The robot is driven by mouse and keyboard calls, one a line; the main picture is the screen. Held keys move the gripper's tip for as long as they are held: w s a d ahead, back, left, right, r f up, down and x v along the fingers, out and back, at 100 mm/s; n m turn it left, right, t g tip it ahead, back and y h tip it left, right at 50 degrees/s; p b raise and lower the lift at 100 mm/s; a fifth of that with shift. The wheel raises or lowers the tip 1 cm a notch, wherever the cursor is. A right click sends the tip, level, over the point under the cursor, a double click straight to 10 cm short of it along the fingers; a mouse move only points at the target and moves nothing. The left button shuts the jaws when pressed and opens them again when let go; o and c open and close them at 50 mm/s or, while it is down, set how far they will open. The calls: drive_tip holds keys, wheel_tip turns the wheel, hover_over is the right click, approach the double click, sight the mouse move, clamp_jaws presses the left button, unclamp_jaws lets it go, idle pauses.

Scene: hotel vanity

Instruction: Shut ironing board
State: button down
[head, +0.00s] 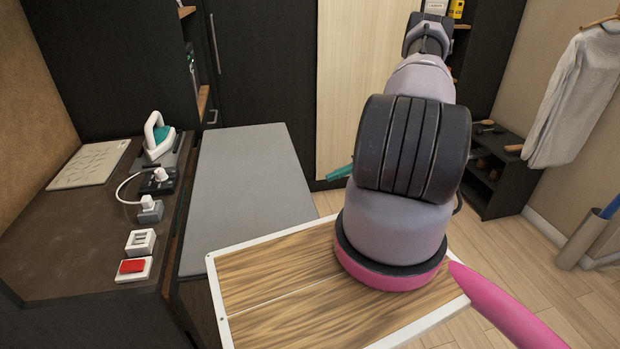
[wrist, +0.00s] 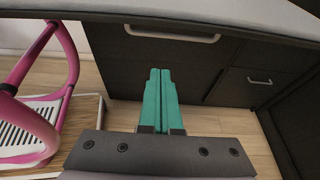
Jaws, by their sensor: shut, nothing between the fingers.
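The ironing board (head: 250,180) is a flat grey padded panel that stands out level beside the dark counter in the head view. In the wrist view its pale edge (wrist: 225,15) runs across the top. My gripper shows in the head view as teal fingers (head: 339,173) just right of the board's right edge, partly hidden by my arm. In the wrist view the two teal fingers (wrist: 160,72) lie side by side, shut and empty. They appear below the board's edge and point toward the dark cabinet front. I see no clear contact with the board.
The dark counter (head: 70,235) at left carries an iron (head: 158,135), sockets and a red switch (head: 133,267). A drawer handle (wrist: 170,34) faces my fingers in the wrist view. A shoe shelf (head: 495,170) and a hanging shirt (head: 575,100) are at right. Wooden floor (head: 545,255) is open there.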

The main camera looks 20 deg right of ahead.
drive_tip(key=x, duration=1)
drive_tip(key=shift+r, duration=1.95)
drive_tip(key=shift+r, duration=0.15)
